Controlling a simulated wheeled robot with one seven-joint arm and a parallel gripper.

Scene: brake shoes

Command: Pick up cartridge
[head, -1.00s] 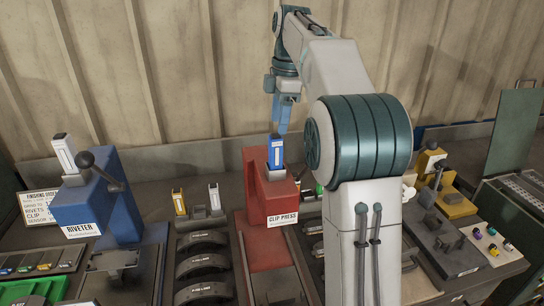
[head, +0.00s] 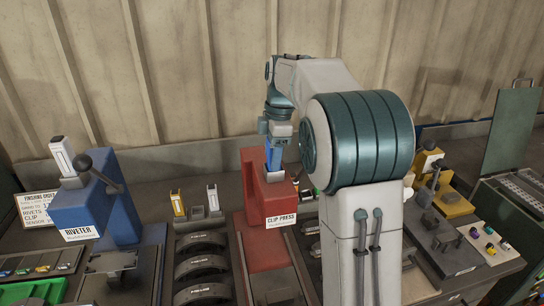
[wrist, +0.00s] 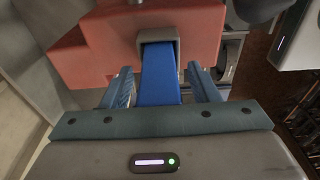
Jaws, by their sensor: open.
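The blue cartridge (wrist: 160,72) stands in a grey socket (wrist: 158,34) on the red clip press (head: 266,234). In the wrist view my open gripper (wrist: 158,88) has one finger on each side of the blue cartridge, with narrow gaps showing. In the head view my gripper (head: 273,160) is directly over the top of the clip press and largely covers the cartridge. The white cartridge (head: 62,156) stands upright in the blue riveter (head: 93,209). A yellow cartridge (head: 177,203) and another white cartridge (head: 212,198) stand in a grey holder between the two machines.
Dark curved brake shoes (head: 201,266) lie in a column left of the clip press. A yellow machine (head: 455,203) with a lever stands at the right. The riveter's lever (head: 83,162) sticks up beside its cartridge. The corrugated wall is behind the bench.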

